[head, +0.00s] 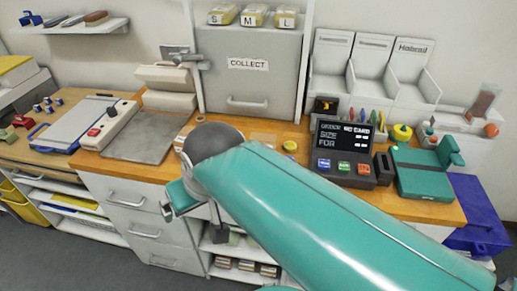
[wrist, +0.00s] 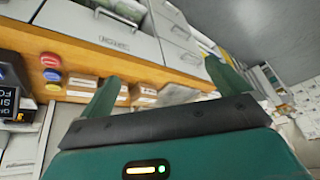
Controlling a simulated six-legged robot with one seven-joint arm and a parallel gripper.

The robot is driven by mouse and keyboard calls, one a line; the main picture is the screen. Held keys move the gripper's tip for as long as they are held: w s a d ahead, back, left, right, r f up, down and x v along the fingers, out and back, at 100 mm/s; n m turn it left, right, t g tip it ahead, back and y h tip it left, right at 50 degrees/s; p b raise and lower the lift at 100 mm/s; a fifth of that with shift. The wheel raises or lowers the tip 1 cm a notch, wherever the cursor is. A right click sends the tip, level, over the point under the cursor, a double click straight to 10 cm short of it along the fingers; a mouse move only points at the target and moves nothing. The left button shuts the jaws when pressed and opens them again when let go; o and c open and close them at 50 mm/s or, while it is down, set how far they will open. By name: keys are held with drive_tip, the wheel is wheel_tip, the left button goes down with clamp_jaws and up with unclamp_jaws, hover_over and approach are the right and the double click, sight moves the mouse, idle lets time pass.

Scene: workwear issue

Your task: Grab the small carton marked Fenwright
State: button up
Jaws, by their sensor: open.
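Several small tan and white cartons stand in a row on the wooden counter in the wrist view, among them one at the left (wrist: 82,87) and one further right (wrist: 144,91). Their print is too small to read, so I cannot tell which is marked Fenwright. In the head view my arm hides most of this spot; only a tan patch (head: 263,138) shows behind it. My gripper (wrist: 161,70) is open, with nothing between its two green fingers. It appears apart from the cartons, which show beyond and beside the left finger.
A dark order terminal (head: 343,150) stands right of the cartons in the head view, with a green device (head: 425,172) beyond it. A grey cabinet marked COLLECT (head: 248,75) stands behind. Coloured discs (wrist: 51,75) sit beside the cartons. A grey plate (head: 140,145) lies left.

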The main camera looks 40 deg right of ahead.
drive_tip(key=d+m, duration=0.1)
drive_tip(key=m+t+y, duration=0.6)
drive_tip(key=m+y, duration=0.2)
drive_tip(key=m, duration=1.8)
hover_over(269, 142)
drive_tip(key=s+d, duration=0.3)
wheel_tip(269, 142, down, 5)
drive_tip(key=f, duration=0.7)
drive_tip(key=shift+a+f, duration=0.1)
drive_tip(key=shift+a, duration=0.2)
drive_tip(key=x, duration=0.7)
drive_tip(key=shift+w+a+f, duration=0.1)
drive_tip(key=shift+a+f, duration=0.1)
drive_tip(key=shift+a, duration=0.05)
drive_tip(key=shift+c, duration=0.4)
